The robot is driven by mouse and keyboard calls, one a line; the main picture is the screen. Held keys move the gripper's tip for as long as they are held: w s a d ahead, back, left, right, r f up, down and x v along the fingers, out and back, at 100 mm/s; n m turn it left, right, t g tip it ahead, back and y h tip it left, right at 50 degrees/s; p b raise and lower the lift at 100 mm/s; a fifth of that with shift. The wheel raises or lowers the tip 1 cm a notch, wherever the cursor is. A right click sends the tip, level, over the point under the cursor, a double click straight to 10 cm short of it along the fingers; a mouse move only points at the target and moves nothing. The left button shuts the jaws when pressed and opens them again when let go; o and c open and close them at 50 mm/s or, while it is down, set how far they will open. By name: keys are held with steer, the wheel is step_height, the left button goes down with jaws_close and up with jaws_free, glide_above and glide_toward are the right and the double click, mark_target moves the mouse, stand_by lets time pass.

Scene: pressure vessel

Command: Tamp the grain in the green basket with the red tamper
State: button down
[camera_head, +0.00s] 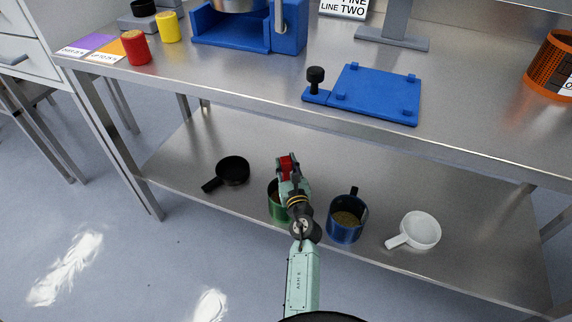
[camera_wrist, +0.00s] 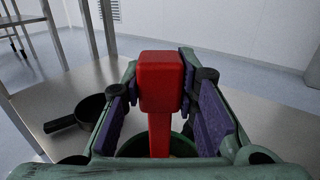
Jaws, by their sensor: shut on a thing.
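The red tamper (camera_wrist: 160,85) is held between the purple pads of my gripper (camera_wrist: 164,110) in the wrist view. Its red top also shows in the head view (camera_head: 287,166). My gripper (camera_head: 289,180) is shut on it and is over the green basket (camera_head: 277,208) on the lower shelf. The tamper's shaft runs down toward the basket, whose green rim shows behind it in the wrist view (camera_wrist: 184,146). The tamper's lower end and the grain are hidden, so I cannot tell whether they touch.
On the lower shelf (camera_head: 380,190), a black pan (camera_head: 233,170) lies left of the basket. A blue basket (camera_head: 345,228) with grain and a white cup (camera_head: 421,229) stand to the right. The upper table (camera_head: 250,95) overhangs behind, with a blue plate (camera_head: 376,92) on it.

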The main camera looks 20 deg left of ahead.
steer(key=shift+f, duration=0.15)
steer(key=shift+f+b, duration=1.3)
steer(key=shift+b, duration=0.05)
steer(key=shift+r, duration=0.15)
steer(key=shift+r+p, duration=1.35)
steer(key=shift+p, duration=0.2)
step_height(320, 180, up, 7)
steer(key=p, duration=0.7)
steer(key=shift+r+p, duration=0.15)
steer(key=shift+p, duration=0.25)
